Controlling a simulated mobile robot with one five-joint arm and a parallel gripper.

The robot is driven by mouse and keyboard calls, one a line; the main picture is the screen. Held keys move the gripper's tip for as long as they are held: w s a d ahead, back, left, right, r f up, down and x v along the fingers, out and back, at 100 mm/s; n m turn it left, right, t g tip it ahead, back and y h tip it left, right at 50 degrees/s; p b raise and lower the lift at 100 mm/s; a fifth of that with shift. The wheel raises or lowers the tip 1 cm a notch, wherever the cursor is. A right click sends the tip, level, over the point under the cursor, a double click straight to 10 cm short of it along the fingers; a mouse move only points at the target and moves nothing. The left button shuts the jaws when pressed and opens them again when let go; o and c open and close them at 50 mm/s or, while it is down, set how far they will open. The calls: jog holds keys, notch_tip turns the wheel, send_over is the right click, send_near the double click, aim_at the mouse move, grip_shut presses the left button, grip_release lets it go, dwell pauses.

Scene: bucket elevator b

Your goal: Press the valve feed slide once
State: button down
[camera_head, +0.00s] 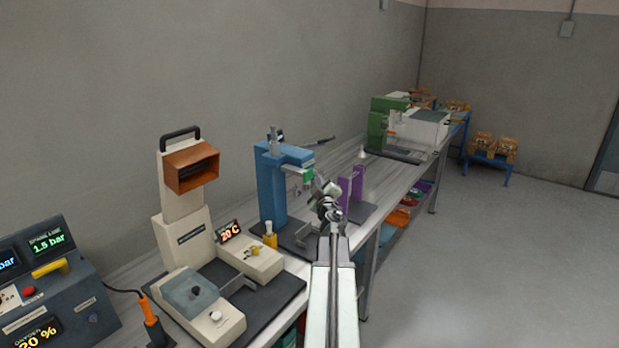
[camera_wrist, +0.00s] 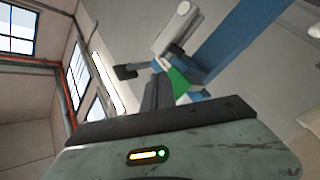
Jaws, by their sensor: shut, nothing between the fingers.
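A blue upright machine (camera_head: 270,190) with a green block (camera_head: 308,173) under its head stands on the bench, left of my gripper. In the wrist view the blue machine (camera_wrist: 240,40) fills the upper right, with the green block (camera_wrist: 179,82) close beside my fingers. My gripper (camera_head: 327,188) is shut and empty, in front of the blue machine's head and left of a purple stand (camera_head: 352,190). The dark fingers also show in the wrist view (camera_wrist: 158,92). I cannot tell which part is the valve feed slide, or whether my fingers touch anything.
A cream machine with an orange box (camera_head: 191,168) and a dark control box (camera_head: 50,290) stand left. A green and white machine (camera_head: 400,128) stands farther along the bench (camera_head: 345,153). Coloured bins (camera_head: 398,217) sit below. The floor (camera_head: 510,260) at right is clear.

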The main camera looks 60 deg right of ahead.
jog(key=s, duration=0.4)
jog(key=shift+s, duration=0.4)
dwell(0.5)
